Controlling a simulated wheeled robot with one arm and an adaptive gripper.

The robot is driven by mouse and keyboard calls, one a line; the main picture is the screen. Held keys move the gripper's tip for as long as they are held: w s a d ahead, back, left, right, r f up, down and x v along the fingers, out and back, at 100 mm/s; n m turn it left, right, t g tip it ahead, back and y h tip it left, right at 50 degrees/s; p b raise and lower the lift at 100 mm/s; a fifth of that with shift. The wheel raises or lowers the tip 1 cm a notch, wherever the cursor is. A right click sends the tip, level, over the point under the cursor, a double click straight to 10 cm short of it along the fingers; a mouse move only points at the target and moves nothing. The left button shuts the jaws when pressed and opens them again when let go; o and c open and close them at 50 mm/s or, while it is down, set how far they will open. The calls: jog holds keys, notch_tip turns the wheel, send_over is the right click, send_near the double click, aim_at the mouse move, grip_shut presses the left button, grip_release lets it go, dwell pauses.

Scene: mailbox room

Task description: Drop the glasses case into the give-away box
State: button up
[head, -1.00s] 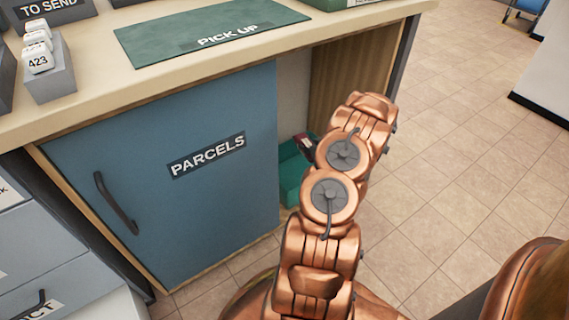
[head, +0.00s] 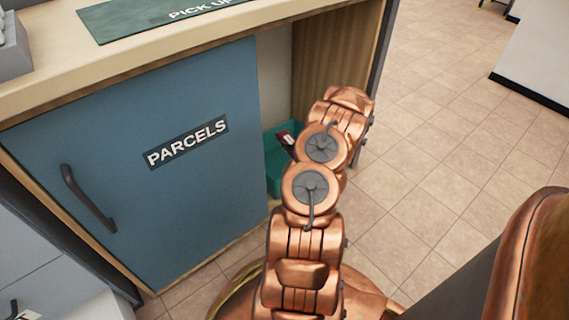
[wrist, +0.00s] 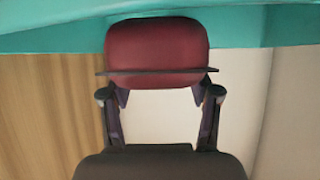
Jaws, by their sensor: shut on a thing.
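A red glasses case (wrist: 157,45) with a dark edge along its near side is held at my fingertips in the wrist view. My gripper (wrist: 157,74) is shut on it, with one dark finger at each side. In the head view a small dark red part (head: 286,138) shows just left of my arm; the gripper itself is hidden behind the arm. A teal box (head: 272,155) stands low in the open part of the counter, partly hidden by my arm. Its teal surface (wrist: 265,25) also shows beyond the case. No label on it is visible.
A blue door (head: 140,160) marked PARCELS, with a dark handle (head: 88,198), closes the left part of the counter. A wooden panel (head: 330,55) bounds the opening on the right. The countertop (head: 60,50) lies above. Tiled floor (head: 450,150) on the right is clear.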

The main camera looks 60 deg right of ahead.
jog(key=o, duration=1.3)
jog(key=v, duration=1)
jog(key=shift+s, duration=0.15)
jog(key=shift+v, duration=0.85)
jog(key=shift+a, duration=0.15)
